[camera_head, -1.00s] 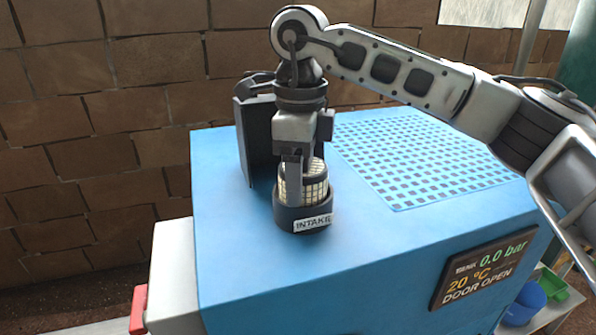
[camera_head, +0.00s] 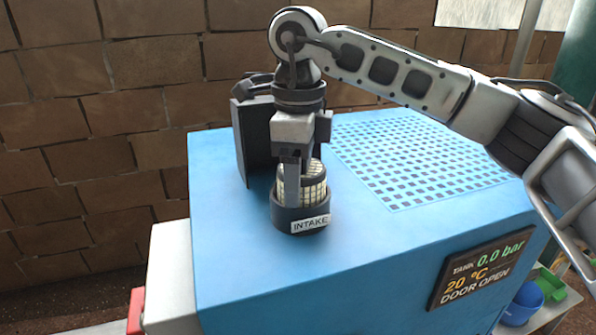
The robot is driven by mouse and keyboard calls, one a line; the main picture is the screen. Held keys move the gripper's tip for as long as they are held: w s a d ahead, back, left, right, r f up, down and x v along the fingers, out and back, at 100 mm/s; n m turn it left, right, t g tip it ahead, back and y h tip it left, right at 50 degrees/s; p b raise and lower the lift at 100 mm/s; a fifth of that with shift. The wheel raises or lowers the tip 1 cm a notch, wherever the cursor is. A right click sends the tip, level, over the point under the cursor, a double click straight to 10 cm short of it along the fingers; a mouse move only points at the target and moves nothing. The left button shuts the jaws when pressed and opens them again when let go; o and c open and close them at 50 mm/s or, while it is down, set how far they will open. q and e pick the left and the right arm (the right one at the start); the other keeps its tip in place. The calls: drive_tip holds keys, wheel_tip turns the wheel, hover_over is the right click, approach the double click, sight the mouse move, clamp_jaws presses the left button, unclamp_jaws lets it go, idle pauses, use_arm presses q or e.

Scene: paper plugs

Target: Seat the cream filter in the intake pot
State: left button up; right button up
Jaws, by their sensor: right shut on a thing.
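The cream filter (camera_head: 315,188) is a ribbed, cage-like cylinder. It stands upright inside the dark intake pot (camera_head: 283,217), with its upper part showing above the rim. The pot carries a white "INTAKE" label and sits on the blue machine top. My right gripper (camera_head: 291,190) points straight down over the pot and is shut on the filter. One finger shows in front of the filter; the other is hidden. The filter's bottom is hidden by the pot wall, so I cannot tell how deep it rests. My left gripper is not in view.
A dark upright door (camera_head: 256,145) stands just behind the pot. The blue machine (camera_head: 240,235) has a perforated panel (camera_head: 420,155) at right and a display (camera_head: 480,268) reading 0.0 bar, 20 °C, DOOR OPEN. Blue and green containers (camera_head: 524,300) stand low at right.

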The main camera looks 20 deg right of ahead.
drive_tip(key=shift+d+f, duration=0.1)
drive_tip(key=shift+f, duration=0.2)
drive_tip(key=o, duration=1.1)
drive_tip(key=shift+w+f, duration=0.1)
drive_tip(key=shift+s, duration=0.2)
